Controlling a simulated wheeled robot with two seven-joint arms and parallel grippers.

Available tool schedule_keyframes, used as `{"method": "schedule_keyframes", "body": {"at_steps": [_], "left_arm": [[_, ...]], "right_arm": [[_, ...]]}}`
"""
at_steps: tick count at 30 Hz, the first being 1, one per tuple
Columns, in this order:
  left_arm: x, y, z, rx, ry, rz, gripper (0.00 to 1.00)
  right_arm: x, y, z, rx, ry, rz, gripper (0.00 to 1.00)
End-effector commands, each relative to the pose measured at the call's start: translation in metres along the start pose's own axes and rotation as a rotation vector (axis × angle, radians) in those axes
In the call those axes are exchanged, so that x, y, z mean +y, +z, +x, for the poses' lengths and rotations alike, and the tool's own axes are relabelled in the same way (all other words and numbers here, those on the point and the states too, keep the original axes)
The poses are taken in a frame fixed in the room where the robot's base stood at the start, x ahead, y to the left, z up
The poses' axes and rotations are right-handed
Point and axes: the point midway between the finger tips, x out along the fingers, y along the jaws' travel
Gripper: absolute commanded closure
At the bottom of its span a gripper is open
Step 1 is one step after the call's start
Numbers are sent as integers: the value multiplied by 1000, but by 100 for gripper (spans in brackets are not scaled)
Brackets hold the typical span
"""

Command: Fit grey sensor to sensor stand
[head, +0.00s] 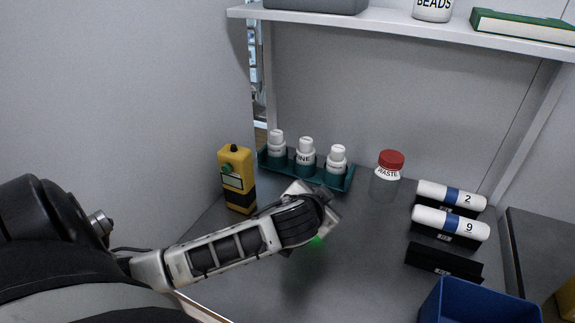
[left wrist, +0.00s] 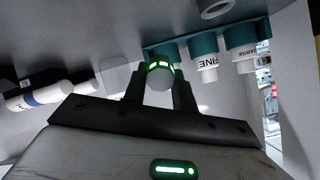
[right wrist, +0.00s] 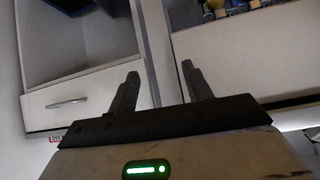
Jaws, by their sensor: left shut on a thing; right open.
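My left gripper (left wrist: 160,84) is shut on a small grey rounded piece (left wrist: 159,80) with a green-lit band, which appears to be the grey sensor. In the head view the left gripper (head: 318,228) is low over the counter, in front of the teal rack; a green glow shows beneath it, and the arm hides the held piece. A pale ring-shaped part (left wrist: 215,7) is cut off at the top of the left wrist view; I cannot tell if it belongs to the sensor stand. I cannot identify the stand elsewhere. My right gripper (right wrist: 160,85) is open and empty.
The teal rack (head: 345,184) holds white bottles. A yellow device (head: 237,178) stands to its left, a red-lidded jar (head: 386,183) to its right. White cylinders (head: 450,223) lie on black cradles; a black block (head: 443,262) and blue bin (head: 475,305) are nearer. A shelf (head: 400,28) overhangs.

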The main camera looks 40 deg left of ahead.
Motion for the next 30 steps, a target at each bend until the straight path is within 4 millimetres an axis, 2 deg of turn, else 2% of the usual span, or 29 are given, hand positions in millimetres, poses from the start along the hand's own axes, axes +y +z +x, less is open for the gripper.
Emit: {"method": "schedule_keyframes", "body": {"at_steps": [3,9,11,15,21,30], "left_arm": [[-21,7,20,-179,50,-34,100],[-50,16,32,-498,215,-71,100],[-60,15,28,-591,279,-69,100],[-79,4,6,-759,425,-25,100],[-93,-10,-21,-855,527,43,100],[-95,-11,-26,-868,542,55,100]], "right_arm": [[1,-1,0,1,2,0,50],[3,-2,1,4,5,-1,50],[3,-2,1,5,6,-1,50],[3,-2,1,5,6,-1,50],[3,-3,1,6,6,-1,50],[3,-3,1,6,5,-1,50]]}}
